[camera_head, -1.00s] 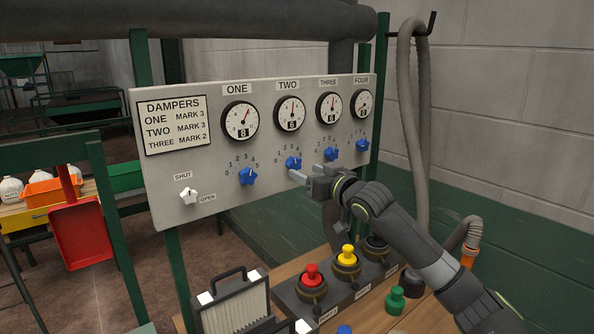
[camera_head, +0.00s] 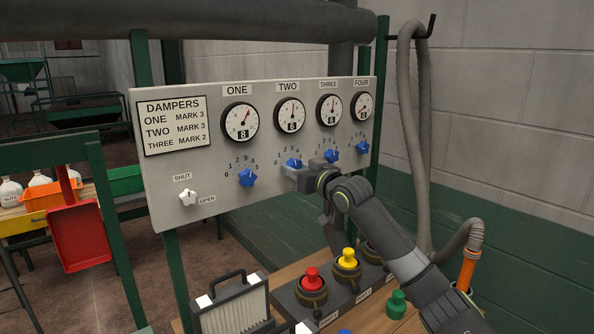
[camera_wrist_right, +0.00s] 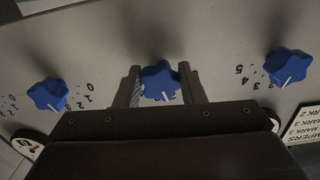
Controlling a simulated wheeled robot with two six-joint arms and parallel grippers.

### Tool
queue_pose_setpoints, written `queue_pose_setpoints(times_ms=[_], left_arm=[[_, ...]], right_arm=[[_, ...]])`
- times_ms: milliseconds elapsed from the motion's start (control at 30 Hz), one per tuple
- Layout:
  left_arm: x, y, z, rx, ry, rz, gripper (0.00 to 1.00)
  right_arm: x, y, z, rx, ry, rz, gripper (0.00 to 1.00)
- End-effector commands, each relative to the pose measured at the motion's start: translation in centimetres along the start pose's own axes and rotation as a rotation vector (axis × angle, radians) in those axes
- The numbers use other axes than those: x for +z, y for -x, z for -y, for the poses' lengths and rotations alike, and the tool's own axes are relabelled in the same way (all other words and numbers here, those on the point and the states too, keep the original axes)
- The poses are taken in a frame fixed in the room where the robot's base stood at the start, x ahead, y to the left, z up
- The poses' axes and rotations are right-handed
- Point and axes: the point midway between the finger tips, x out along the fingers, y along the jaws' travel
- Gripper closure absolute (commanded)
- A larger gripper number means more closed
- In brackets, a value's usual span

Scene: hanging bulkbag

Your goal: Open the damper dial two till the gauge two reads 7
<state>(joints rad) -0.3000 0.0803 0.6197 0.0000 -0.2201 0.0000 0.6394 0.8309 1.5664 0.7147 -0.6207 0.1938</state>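Damper dial two, a blue star-shaped knob (camera_head: 294,162), is on the grey panel below gauge two (camera_head: 291,114). The needle of gauge two points nearly straight up, and the small digit in its window looks like 6 but is hard to read. My right gripper (camera_head: 287,171) is at the knob, hiding its lower part. In the right wrist view, the two fingers stand on either side of the blue knob (camera_wrist_right: 161,82), close to it, and I see no clear grip. My left gripper is not in view.
Dial one (camera_head: 247,177) and dial three (camera_head: 332,155) flank dial two closely. A white shut/open knob (camera_head: 188,198) is at the panel's lower left. A button box with red (camera_head: 312,278) and yellow (camera_head: 347,258) buttons stands below, near my right arm.

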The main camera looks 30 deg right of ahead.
Motion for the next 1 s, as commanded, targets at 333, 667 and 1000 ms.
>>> queue_pose_setpoints(times_ms=[333,667,1000], left_arm=[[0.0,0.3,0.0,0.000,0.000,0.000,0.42],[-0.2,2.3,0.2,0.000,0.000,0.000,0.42],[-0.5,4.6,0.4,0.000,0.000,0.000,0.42]], right_arm=[[-0.1,0.0,0.0,0.000,-0.019,0.000,0.87],[-0.3,0.0,0.1,0.000,-0.193,0.001,0.87],[-0.3,0.0,0.2,0.001,-0.413,0.001,0.87]])
